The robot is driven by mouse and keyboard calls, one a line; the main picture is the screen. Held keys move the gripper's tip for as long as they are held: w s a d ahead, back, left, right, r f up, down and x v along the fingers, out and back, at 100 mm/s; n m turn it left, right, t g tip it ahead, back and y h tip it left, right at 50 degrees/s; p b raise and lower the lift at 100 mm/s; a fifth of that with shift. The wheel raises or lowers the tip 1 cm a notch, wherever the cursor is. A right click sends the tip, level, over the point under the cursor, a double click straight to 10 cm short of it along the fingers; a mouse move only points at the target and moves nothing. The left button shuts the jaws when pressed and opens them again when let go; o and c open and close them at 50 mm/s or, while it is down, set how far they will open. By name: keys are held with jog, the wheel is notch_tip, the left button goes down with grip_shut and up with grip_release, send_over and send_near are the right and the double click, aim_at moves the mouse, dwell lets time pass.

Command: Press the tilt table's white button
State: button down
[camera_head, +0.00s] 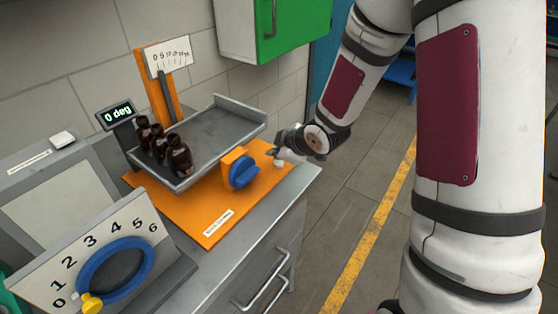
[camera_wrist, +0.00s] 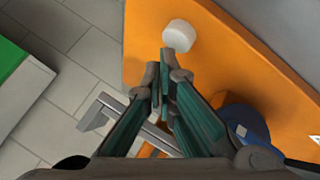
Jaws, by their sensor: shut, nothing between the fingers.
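The tilt table has an orange base (camera_head: 222,218), a grey tray (camera_head: 222,132) and a blue knob (camera_head: 243,172). Its display (camera_head: 118,113) reads 0 deg. The white button (camera_head: 279,163) is a small round cap at the base's right corner. It shows whole or nearly so in the wrist view (camera_wrist: 180,34). My gripper (camera_head: 272,152) is shut and empty, low over that corner beside the button. In the wrist view its fingertips (camera_wrist: 167,60) end right at the button's near edge. I cannot tell whether they touch it.
Several dark amber bottles (camera_head: 158,146) stand at the tray's left end. A dial panel with a blue ring (camera_head: 78,283) is at front left. A green cabinet (camera_head: 290,28) hangs on the wall. Drawer handles (camera_head: 268,284) stick out below the counter. Floor at right is clear.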

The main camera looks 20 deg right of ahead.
aim_at(277, 163)
jog(key=shift+r, duration=0.25)
jog(key=shift+r+p, duration=2.15)
jog(key=shift+r, duration=0.4)
jog(key=shift+r, duration=0.15)
jog(key=s+d+r+m+g+h, duration=0.1)
jog(key=s+d+r+m+h, duration=0.15)
jog(key=s+r, duration=0.4)
jog(key=s+d+r+m+h, duration=0.2)
jog(key=s+r+m, duration=0.2)
jog(key=s+r, duration=0.3)
jog(key=s+a+r+m+g+y, duration=0.1)
jog(key=s+a+r+m, duration=0.1)
jog(key=s, duration=0.8)
jog(key=s+a+r+m+g, duration=0.1)
jog(key=s+r+m, duration=0.3)
jog(key=s, duration=0.6)
jog(key=shift+s+a+r+g+y, duration=0.2)
jog(key=shift+a+r+g+y, duration=0.15)
jog(key=shift+r, duration=0.15)
